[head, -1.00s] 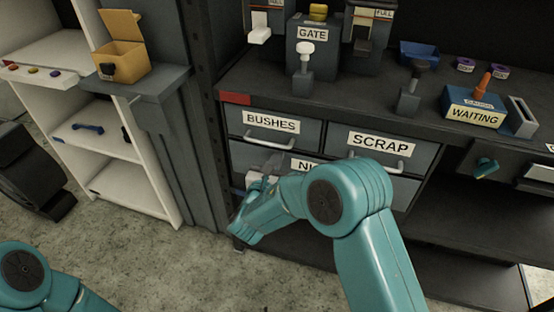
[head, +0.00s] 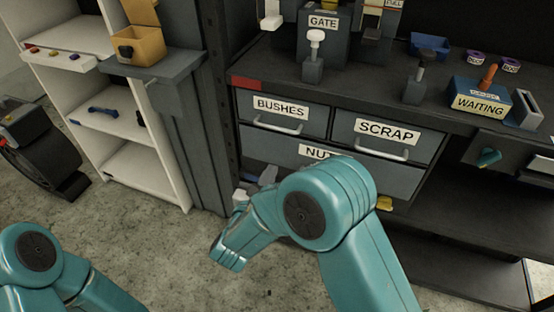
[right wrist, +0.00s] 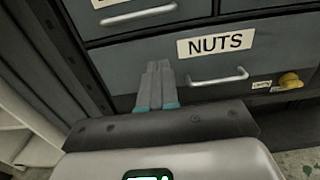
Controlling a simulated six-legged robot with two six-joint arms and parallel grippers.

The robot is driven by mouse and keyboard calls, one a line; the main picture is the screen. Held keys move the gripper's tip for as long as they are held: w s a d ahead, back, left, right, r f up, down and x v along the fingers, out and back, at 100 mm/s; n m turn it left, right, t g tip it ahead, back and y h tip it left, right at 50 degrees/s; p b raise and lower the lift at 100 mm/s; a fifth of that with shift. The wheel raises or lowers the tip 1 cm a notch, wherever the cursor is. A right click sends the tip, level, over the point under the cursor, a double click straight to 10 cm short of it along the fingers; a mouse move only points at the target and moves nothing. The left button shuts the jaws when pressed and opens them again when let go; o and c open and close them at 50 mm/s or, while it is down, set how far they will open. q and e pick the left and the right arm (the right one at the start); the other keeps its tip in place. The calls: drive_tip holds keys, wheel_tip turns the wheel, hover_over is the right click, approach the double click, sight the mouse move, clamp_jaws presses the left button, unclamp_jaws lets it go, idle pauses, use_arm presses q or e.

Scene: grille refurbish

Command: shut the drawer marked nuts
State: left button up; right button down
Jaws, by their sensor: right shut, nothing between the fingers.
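The drawer marked NUTS (head: 275,148) is a wide dark grey front under the BUSHES and SCRAP drawers. It looks flush with them in the head view, and my right arm hides part of its label and its handle. In the right wrist view the NUTS drawer (right wrist: 235,65) shows its full label and silver bar handle. My right gripper (head: 268,174) is shut and empty near the drawer's lower left. In the right wrist view its closed fingertips (right wrist: 159,65) point at the front, left of the handle; I cannot tell whether they touch. My left gripper is out of view.
The BUSHES drawer (head: 283,114) and SCRAP drawer (head: 388,141) look shut. The bench top (head: 360,78) carries several items. A white shelf unit (head: 150,165) stands left; open floor lies in front.

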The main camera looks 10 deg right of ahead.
drive_tip(key=shift+v, duration=1.05)
drive_tip(key=shift+f, duration=0.1)
idle(0.4)
